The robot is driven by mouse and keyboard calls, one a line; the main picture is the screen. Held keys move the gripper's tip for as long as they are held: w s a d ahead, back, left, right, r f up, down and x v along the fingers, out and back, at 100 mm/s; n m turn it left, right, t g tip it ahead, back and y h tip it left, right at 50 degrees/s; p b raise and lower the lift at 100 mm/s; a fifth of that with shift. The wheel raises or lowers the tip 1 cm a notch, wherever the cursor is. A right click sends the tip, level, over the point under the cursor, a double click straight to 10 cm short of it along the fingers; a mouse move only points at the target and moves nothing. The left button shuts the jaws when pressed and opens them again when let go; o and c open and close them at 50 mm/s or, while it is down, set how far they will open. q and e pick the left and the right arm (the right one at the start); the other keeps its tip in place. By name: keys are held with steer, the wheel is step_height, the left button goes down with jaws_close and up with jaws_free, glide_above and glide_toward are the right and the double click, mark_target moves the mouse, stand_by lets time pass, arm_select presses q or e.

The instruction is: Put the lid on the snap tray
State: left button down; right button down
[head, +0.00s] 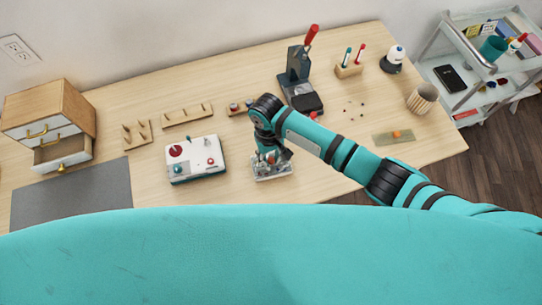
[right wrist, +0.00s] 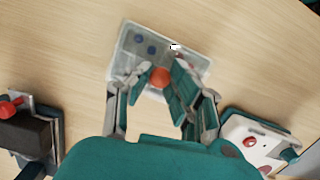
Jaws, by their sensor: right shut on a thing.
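The snap tray (head: 286,171) is a small, clear-walled tray near the front edge of the table. It also shows in the right wrist view (right wrist: 122,64), with blue and reddish snaps in its compartments. My right gripper (head: 268,157) points down over it. In the right wrist view its fingers (right wrist: 160,80) are shut on a round orange knob (right wrist: 160,76), which looks like the knob of the lid. The lid's clear plate is hard to tell from the tray, so I cannot tell whether it is seated. My left gripper is out of view.
A white box with red knobs (head: 196,160) stands left of the tray. A press with a red handle (head: 298,72) stands behind it. Wooden peg racks (head: 187,117) and a drawer cabinet (head: 62,105) stand left.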

steer(key=shift+f, duration=0.2)
stand_by(0.5)
steer(key=c, duration=1.1)
jaws_free()
steer(key=r, duration=0.4)
steer(key=w+r, duration=0.1)
steer(key=r, duration=0.7)
steer(key=shift+w+a, duration=0.2)
steer(key=shift+a, duration=0.1)
